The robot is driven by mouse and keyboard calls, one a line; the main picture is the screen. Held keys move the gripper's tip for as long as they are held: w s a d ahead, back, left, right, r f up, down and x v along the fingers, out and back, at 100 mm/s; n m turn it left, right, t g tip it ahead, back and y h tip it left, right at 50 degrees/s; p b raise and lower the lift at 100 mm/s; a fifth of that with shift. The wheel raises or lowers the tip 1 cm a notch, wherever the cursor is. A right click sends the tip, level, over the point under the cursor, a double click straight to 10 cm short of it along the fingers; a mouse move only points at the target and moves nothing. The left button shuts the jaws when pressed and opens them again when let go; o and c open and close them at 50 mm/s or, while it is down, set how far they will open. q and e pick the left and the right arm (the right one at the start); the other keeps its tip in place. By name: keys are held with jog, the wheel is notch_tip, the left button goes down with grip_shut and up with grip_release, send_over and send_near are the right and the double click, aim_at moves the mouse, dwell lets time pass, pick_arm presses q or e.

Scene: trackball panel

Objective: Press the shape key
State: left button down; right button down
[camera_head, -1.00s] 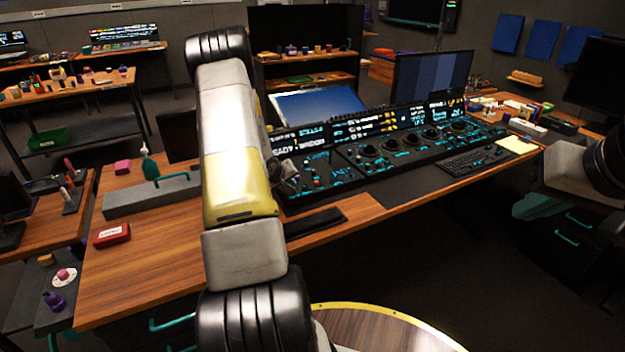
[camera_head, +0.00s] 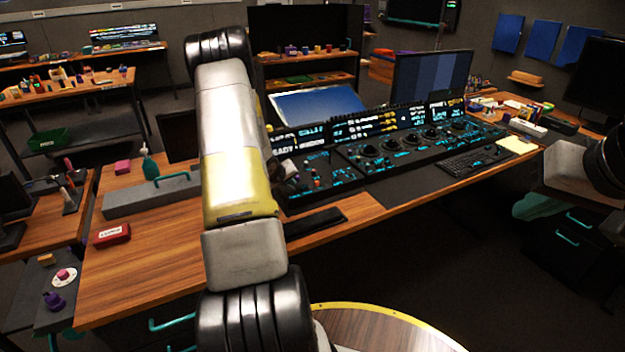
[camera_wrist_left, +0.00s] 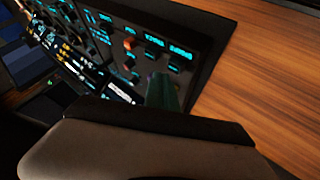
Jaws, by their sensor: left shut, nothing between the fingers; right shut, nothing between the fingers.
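The black trackball panel (camera_head: 400,150), with lit cyan labels, stands on the wooden desk. Its left section (camera_head: 318,172) has small keys and is partly hidden behind my left arm. In the left wrist view, small keys (camera_wrist_left: 130,62) with cyan labels show close up and turned over. The labels are too blurred for me to tell surely which key is the shape key. My left gripper (camera_wrist_left: 162,92) is shut and empty, with its dark green tip over the labelled keys. I cannot tell whether it touches one. My right gripper is out of view; only part of the right arm shows.
A grey toolbox (camera_head: 152,196) and a red box (camera_head: 112,235) stand to the left. Bare desk (camera_head: 150,270) lies in front of them.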

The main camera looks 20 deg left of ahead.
pick_arm(q)
jog(key=shift+f, duration=0.1)
dwell(0.6)
jog(key=shift+f, duration=0.3)
jog(key=shift+f, duration=0.55)
dwell(0.6)
dwell(0.4)
jog(key=shift+r, duration=0.95)
jog(key=shift+r, duration=2.5)
jog(key=shift+r, duration=0.1)
